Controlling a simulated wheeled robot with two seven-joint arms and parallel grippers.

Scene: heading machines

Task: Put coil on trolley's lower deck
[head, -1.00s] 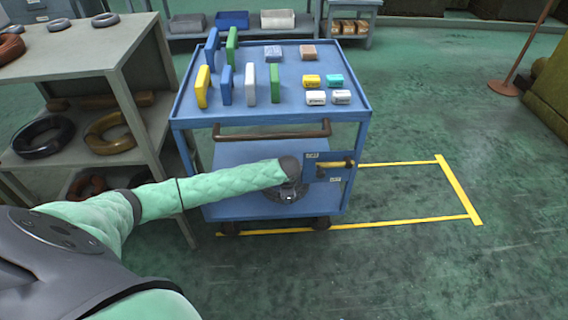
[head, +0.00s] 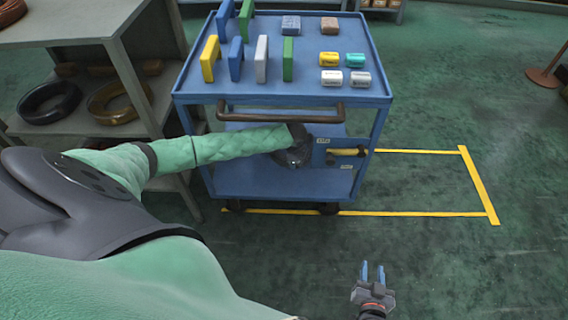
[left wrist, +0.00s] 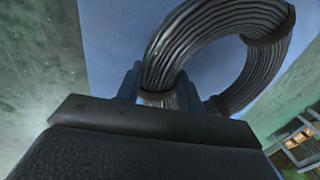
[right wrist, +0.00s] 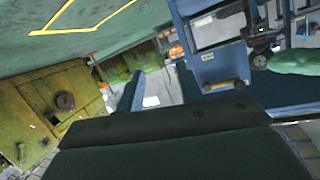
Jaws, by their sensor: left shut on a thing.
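The trolley (head: 385,100) is blue, with a lower deck (head: 235,182) under its top. My left arm reaches in below the trolley's handle. The dark grey wire coil (head: 292,158) shows at the end of that arm, over the lower deck. In the left wrist view the coil (left wrist: 250,15) is a bundled ring with dark bands, tilted against blue sheet. My left gripper (left wrist: 158,92) is shut on its near side. Whether the coil touches the deck I cannot tell. My right gripper (head: 373,270) is open and empty, low in front of the trolley.
Several upright blocks and small boxes (head: 330,58) stand on the trolley's top. A bar handle (head: 285,115) and a panel with a yellow grip (head: 347,152) are at its front. A shelf (head: 75,20) with more coils is at left. Yellow-lined floor (head: 420,180) to the right is clear.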

